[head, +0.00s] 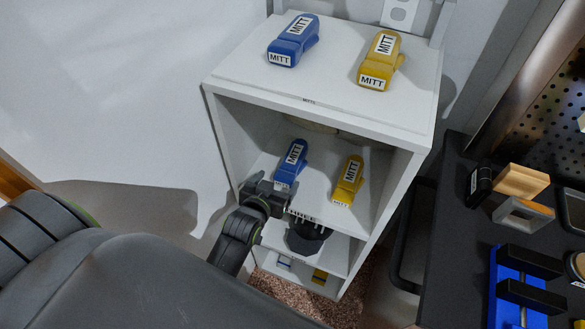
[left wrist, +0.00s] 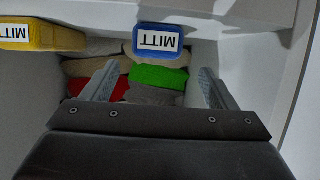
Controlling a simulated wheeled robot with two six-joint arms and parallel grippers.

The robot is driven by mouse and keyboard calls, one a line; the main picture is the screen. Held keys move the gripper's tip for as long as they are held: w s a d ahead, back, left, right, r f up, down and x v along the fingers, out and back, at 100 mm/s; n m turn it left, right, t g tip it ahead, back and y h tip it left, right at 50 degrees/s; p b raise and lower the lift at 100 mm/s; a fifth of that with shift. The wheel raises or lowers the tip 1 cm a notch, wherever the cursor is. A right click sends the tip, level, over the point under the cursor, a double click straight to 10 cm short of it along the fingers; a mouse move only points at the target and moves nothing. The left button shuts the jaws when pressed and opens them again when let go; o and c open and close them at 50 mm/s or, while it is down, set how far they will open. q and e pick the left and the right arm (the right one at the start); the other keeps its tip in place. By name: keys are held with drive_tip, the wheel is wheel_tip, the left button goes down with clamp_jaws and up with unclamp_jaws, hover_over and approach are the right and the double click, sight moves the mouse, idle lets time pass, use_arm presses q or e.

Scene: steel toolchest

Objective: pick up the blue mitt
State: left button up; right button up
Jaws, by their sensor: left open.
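A blue mitt (head: 291,164) with white MITT labels lies on the upper inner shelf of a white cabinet. In the left wrist view a blue mitt (left wrist: 158,41) shows ahead of the fingers, roughly between them, with its label upside down. My left gripper (head: 269,188) is at the cabinet's open front, close to the near end of the inner blue mitt. Its two fingers (left wrist: 157,88) are spread with nothing held between them. A second blue mitt (head: 293,40) lies on the cabinet's top. My right gripper is not in view.
A yellow mitt (head: 347,181) lies right of the inner blue one, another yellow mitt (head: 380,61) on top. The cabinet's side wall (head: 398,200) and top board (head: 340,88) bound the opening. A dark workbench (head: 451,230) stands right. Green (left wrist: 158,77) and red things show in the wrist view.

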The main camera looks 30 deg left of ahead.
sight(284, 176)
use_arm(q)
drive_tip(key=shift+d+f+b+x, duration=0.15)
drive_tip(key=shift+f+b+x, duration=0.05)
drive_tip(key=shift+b+x, duration=0.85)
drive_tip(key=shift+d+f+b+x, duration=0.15)
drive_tip(key=shift+f+b+x, duration=0.05)
drive_tip(key=shift+b+x, duration=0.85)
drive_tip(key=shift+w+a+b, duration=0.1)
drive_tip(key=shift+w+b, duration=0.35)
drive_tip(key=shift+b, duration=0.1)
drive_tip(key=c, duration=1.1)
wheel_tip(284, 176, up, 10)
drive_tip(key=shift+f+p, duration=0.1)
drive_tip(key=shift+p, duration=0.45)
